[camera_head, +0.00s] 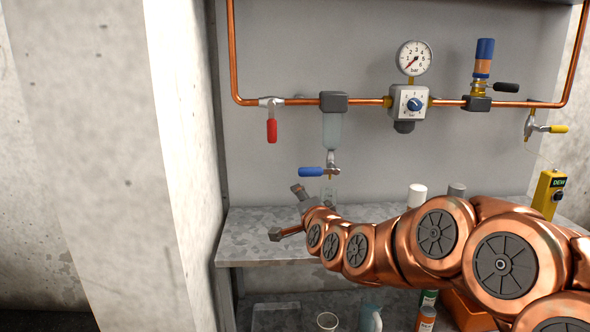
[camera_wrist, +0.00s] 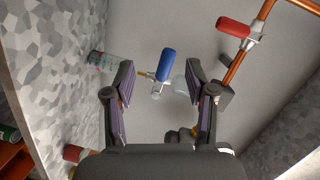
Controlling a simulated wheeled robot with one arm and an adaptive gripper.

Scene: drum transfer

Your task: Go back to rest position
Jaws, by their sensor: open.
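My copper arm reaches in from the right in the head view, and my gripper (camera_head: 286,211) is at its end, over the left part of the grey speckled shelf (camera_head: 262,222). The gripper is open, with nothing between its fingers. In the wrist view my gripper (camera_wrist: 162,85) shows its two dark fingers spread apart. Beyond them are the blue valve handle (camera_wrist: 166,65) and a clear glass vessel (camera_wrist: 103,61). The glass vessel (camera_head: 329,194) stands on the shelf below the blue valve handle (camera_head: 311,172), partly hidden by my arm.
A copper pipe (camera_head: 360,101) runs along the wall with a red valve handle (camera_head: 272,131), a gauge (camera_head: 414,58) and a regulator (camera_head: 409,103). A white container (camera_head: 417,194) and a yellow device (camera_head: 548,194) are behind my arm. A concrete pillar (camera_head: 110,130) bounds the left.

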